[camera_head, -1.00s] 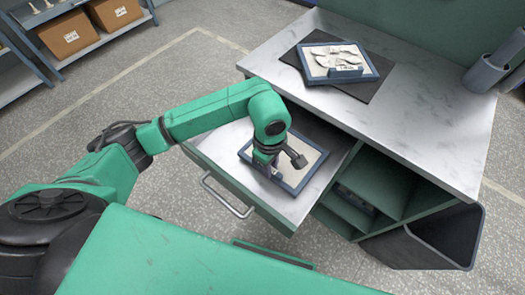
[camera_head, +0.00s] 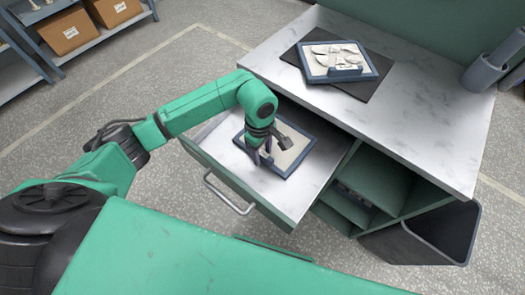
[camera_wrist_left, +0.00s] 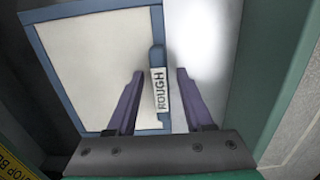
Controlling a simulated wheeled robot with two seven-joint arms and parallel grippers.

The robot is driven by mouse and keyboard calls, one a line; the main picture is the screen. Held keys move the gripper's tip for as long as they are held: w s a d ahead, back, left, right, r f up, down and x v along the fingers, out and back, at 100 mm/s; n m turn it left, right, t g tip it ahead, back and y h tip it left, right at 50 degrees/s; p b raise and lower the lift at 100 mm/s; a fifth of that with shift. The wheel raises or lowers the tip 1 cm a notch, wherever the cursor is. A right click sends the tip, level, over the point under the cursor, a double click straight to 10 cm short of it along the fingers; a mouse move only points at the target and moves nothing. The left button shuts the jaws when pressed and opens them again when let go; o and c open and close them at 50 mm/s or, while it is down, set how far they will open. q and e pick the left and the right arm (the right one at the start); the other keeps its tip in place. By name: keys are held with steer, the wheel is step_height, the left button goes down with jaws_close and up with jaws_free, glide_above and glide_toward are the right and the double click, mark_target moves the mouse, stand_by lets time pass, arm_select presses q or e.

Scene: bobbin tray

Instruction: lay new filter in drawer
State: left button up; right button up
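A clean filter (camera_head: 291,155), a pale panel in a blue frame, lies in the pulled-out drawer (camera_head: 215,150). In the left wrist view, the filter (camera_wrist_left: 90,60) has a blue raised grip bar (camera_wrist_left: 158,58) labelled "ROUGH" along one side. My left gripper (camera_head: 262,161) is over the filter. Its two purple fingers (camera_wrist_left: 160,75) stand on either side of the grip bar with a gap on each side, so it is open. A stained filter (camera_head: 322,60) in a similar blue frame lies on the counter. My right gripper is not in view.
The stained filter is on a dark mat (camera_head: 376,93) on the marbled counter (camera_head: 440,125). A dark open bin (camera_head: 440,240) stands at the right of the cabinet. Grey cylinders (camera_head: 490,70) stand at the counter's right edge. Shelves with cardboard boxes (camera_head: 68,30) are far left.

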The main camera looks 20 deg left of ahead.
arm_select(q)
steer(key=shift+r, duration=0.2)
step_height(320, 180, up, 12)
steer(key=b, duration=0.1)
steer(key=shift+a, duration=0.3)
steer(key=shift+w, duration=0.1)
